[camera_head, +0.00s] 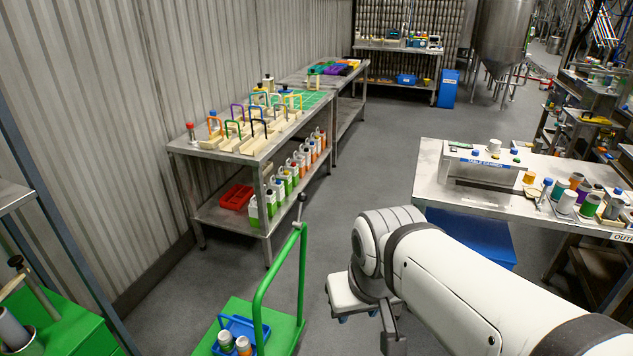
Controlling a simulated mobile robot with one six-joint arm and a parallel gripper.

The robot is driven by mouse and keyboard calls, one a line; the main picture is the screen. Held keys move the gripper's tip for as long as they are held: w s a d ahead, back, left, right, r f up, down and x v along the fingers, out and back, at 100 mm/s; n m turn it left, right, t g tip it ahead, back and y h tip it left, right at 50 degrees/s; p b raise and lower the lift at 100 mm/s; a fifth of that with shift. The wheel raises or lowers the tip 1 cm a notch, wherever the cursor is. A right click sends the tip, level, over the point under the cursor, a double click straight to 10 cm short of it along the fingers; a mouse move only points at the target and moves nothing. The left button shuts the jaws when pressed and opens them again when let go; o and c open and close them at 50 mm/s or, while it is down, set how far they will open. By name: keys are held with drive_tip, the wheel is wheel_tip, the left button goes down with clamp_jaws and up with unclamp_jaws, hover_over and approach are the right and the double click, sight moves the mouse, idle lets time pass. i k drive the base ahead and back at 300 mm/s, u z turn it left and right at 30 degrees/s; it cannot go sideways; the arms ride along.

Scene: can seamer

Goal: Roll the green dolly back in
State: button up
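The green dolly (286,325) is at the bottom, left of centre, with its near part cut off by the frame edge. It has a flat green deck and an upright green tube handle (262,296). A grey lever with a dark knob (301,203) stands at the handle's top corner. My gripper (372,322) is right of the dolly, apart from the handle. It is seen from above and partly hidden by my wrist; its finger opening does not show clearly.
A steel bench (181,145) with coloured handled blocks and bottles stands behind the dolly. A steel table (428,183) with cans stands at right, a blue bin (488,245) under it. Green equipment (75,332) is at lower left. Grey floor (368,172) is clear between bench and table.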

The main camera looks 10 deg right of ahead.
sight(286, 330)
drive_tip(key=u, duration=0.05)
drive_tip(key=i, duration=1)
drive_tip(key=u, duration=0.4)
drive_tip(key=k, duration=1.2)
drive_tip(key=z, duration=0.65)
drive_tip(key=i, duration=1.15)
drive_tip(key=z, duration=0.1)
